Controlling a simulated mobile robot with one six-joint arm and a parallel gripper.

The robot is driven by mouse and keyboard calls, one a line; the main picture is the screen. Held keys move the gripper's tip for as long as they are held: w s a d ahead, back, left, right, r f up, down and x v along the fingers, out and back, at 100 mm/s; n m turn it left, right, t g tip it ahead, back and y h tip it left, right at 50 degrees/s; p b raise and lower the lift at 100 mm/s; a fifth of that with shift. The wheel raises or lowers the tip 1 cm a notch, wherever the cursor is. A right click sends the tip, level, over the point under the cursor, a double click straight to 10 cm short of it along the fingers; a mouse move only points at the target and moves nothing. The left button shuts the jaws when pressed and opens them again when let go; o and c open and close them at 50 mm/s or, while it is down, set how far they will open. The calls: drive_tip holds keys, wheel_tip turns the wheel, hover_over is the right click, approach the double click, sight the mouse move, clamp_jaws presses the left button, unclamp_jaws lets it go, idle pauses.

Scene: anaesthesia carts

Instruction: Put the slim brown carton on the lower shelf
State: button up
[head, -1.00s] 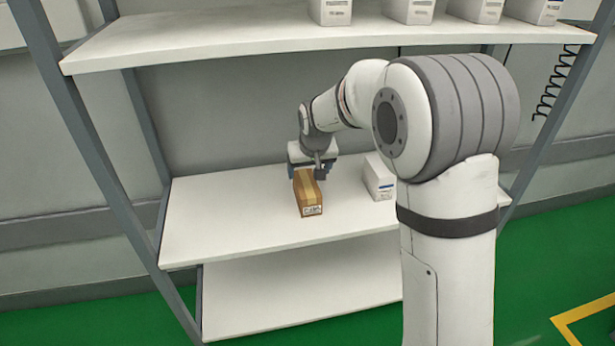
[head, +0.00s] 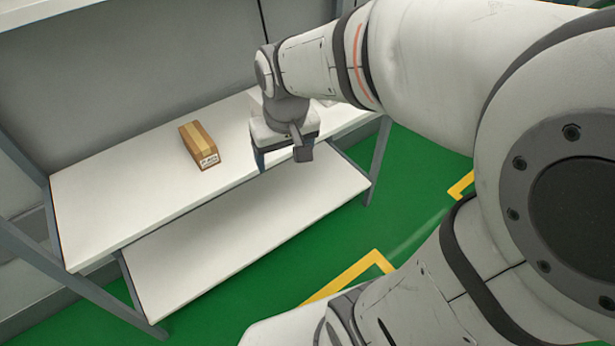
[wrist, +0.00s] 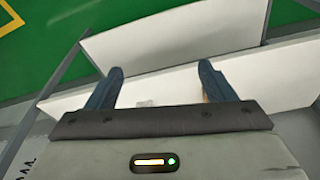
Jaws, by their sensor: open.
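The slim brown carton (head: 199,146), with a tan tape strip and a white label on its near end, lies on the middle white shelf (head: 110,200). My gripper (head: 286,158) is open and empty, to the right of the carton and apart from it, by the shelf's front edge. In the wrist view my gripper's two blue fingers (wrist: 161,70) are spread with nothing held between them. The lower shelf (head: 240,235) is bare where visible, below the middle one. It also shows in the wrist view (wrist: 170,30).
A white carton (head: 326,102) on the middle shelf is mostly hidden behind my arm. Grey rack posts (head: 378,160) stand at the shelf ends. The green floor (head: 415,190) with yellow lines is open in front.

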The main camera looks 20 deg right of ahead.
drive_tip(key=s+d+f, duration=0.1)
drive_tip(key=s+d, duration=0.1)
drive_tip(key=s, duration=0.6)
drive_tip(key=shift+d+f+m+g, duration=0.2)
drive_tip(key=shift+f+m+g, duration=0.2)
